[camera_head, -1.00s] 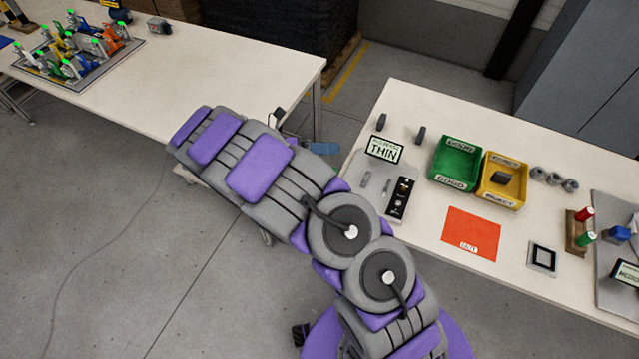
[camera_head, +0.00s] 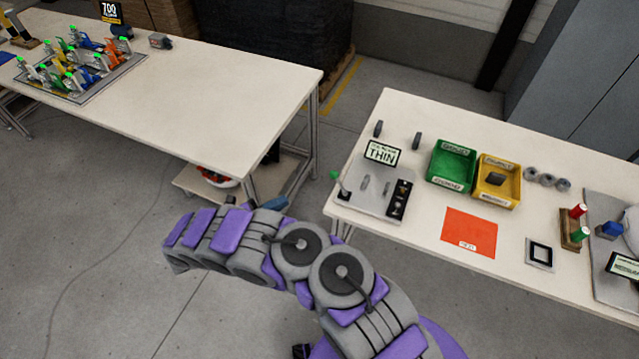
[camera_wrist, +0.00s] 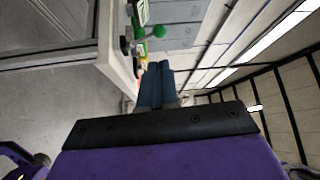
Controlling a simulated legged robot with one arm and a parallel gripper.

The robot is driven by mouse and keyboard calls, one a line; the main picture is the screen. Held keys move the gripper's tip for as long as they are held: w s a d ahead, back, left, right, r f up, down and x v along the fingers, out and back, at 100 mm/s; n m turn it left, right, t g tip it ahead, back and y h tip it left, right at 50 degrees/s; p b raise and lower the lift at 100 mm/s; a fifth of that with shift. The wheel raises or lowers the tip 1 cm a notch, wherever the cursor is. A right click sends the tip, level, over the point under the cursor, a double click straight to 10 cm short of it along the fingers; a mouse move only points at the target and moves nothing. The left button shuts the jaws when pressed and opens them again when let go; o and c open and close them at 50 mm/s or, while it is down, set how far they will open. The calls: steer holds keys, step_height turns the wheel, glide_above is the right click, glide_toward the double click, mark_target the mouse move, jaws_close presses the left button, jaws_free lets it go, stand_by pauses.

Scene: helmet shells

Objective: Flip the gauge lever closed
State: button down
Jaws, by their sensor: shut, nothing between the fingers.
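The gauge (camera_head: 375,197) is a light grey plate near the front left corner of the right table, with a small sign reading THIN at its back. Its lever with a green knob (camera_head: 335,175) stands up at the plate's left edge, leaning a little left. The green knob also shows in the wrist view (camera_wrist: 159,32), beyond my fingertips. My gripper (camera_head: 275,203) is left of and below the lever, off the table's edge, and apart from it. In the wrist view my blue fingers (camera_wrist: 158,80) are together with nothing between them.
A green bin (camera_head: 452,165) and a yellow bin (camera_head: 497,182) stand right of the gauge. An orange-red mat (camera_head: 469,232) lies in front of them. The left table (camera_head: 230,100) has a lower shelf near my arm. Open floor lies between the tables.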

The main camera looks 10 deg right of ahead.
steer(key=shift+d, duration=0.2)
steer(key=b, duration=0.3)
glide_toward(338, 182)
steer(key=w+d+r, duration=0.3)
steer(key=d, duration=0.1)
steer(key=shift+f, duration=0.1)
stand_by(0.5)
